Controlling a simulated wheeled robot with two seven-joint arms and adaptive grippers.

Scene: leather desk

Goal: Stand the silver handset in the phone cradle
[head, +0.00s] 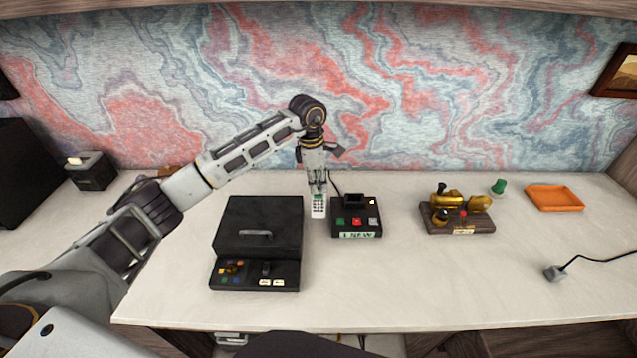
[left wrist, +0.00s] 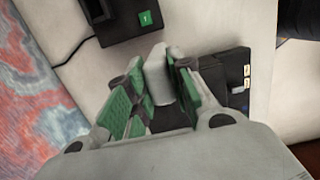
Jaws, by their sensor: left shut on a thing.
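The silver handset (head: 318,208) hangs upright with its keypad facing the head camera. My left gripper (head: 317,188) is shut on its upper part. In the left wrist view the handset (left wrist: 157,72) shows between the green finger pads of my left gripper (left wrist: 155,95). The phone cradle (head: 345,229) is a black base with a socket at its back and green, red and grey buttons. The handset is just left of the cradle, apart from it. Part of the cradle (left wrist: 113,22) shows in the left wrist view. My right gripper is not in view.
A black console (head: 258,215) stands close left of the handset. A brass device on a wooden base (head: 457,222), a green piece (head: 498,187) and an orange tray (head: 555,198) are to the right. A corded grey plug (head: 555,273) lies front right. The desk before the cradle is clear.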

